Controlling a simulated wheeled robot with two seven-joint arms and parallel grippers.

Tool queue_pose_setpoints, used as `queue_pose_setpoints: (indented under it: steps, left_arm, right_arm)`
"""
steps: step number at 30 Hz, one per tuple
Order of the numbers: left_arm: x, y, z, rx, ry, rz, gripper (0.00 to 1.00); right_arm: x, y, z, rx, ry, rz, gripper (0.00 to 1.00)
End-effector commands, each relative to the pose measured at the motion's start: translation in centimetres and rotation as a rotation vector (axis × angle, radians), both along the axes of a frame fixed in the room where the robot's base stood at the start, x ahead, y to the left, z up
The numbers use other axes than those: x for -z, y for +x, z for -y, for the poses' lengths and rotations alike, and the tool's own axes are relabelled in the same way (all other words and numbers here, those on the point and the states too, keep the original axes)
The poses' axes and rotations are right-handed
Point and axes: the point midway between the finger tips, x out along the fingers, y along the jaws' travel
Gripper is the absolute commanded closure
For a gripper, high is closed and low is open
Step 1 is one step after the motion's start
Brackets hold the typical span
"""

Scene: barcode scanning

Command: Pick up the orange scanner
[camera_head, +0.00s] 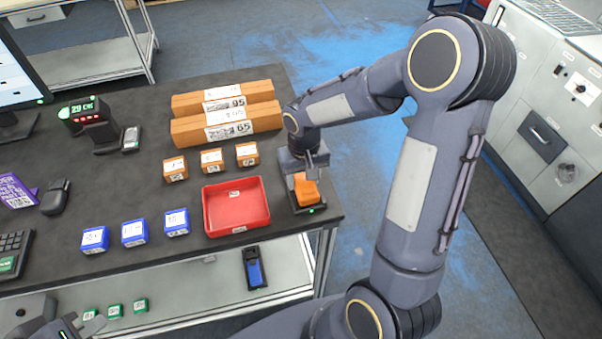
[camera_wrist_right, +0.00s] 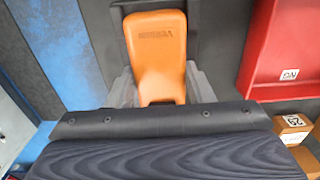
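The orange scanner (camera_head: 306,190) stands in a dark holder (camera_head: 311,210) with a green light, at the right front corner of the dark table. In the right wrist view the scanner (camera_wrist_right: 156,45) fills the middle top. My right gripper (camera_head: 312,165) is down at the scanner. In the wrist view its grey fingers lie on both sides of the scanner's lower part; whether they press on it is unclear. My left gripper (camera_head: 80,326) is at the bottom left edge, partly cut off, away from the scanner.
A red tray (camera_head: 236,229) stands just left of the scanner. Small orange boxes (camera_head: 211,160), long boxes (camera_head: 224,123) and blue boxes (camera_head: 134,232) are also on the table. A blue-and-black device (camera_head: 254,267) and green boxes (camera_head: 140,305) are on the lower shelf.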

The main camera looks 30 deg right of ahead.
Motion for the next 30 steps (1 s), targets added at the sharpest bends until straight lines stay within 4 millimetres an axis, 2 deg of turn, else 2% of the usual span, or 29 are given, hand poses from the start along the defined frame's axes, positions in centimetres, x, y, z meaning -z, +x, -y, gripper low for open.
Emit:
queue_pose_setpoints:
  steps: [1,4,12,17,22,30]
  left_arm:
    - [0.0,0.0,0.0,0.000,0.000,0.000,1.00]
    - [0.0,0.0,0.0,0.000,0.000,0.000,1.00]
    - [0.0,0.0,0.0,0.000,0.000,0.000,1.00]
    - [0.0,0.0,0.0,0.000,0.000,0.000,1.00]
    - [0.2,0.0,0.0,0.000,0.000,0.000,1.00]
    - [1.3,0.0,0.0,0.000,0.000,0.000,1.00]
  right_arm:
    - [0.0,0.0,0.0,0.000,0.000,0.000,0.69]
    - [0.0,0.0,0.0,0.000,0.000,0.000,0.82]
    - [-0.2,0.1,0.0,0.000,0.000,0.002,0.83]
    - [-1.2,0.1,0.0,0.000,-0.001,0.005,0.83]
    - [-3.7,-0.1,-0.2,-0.003,0.000,0.007,0.83]
    - [-9.5,-4.8,-3.2,-0.005,0.001,0.008,0.83]
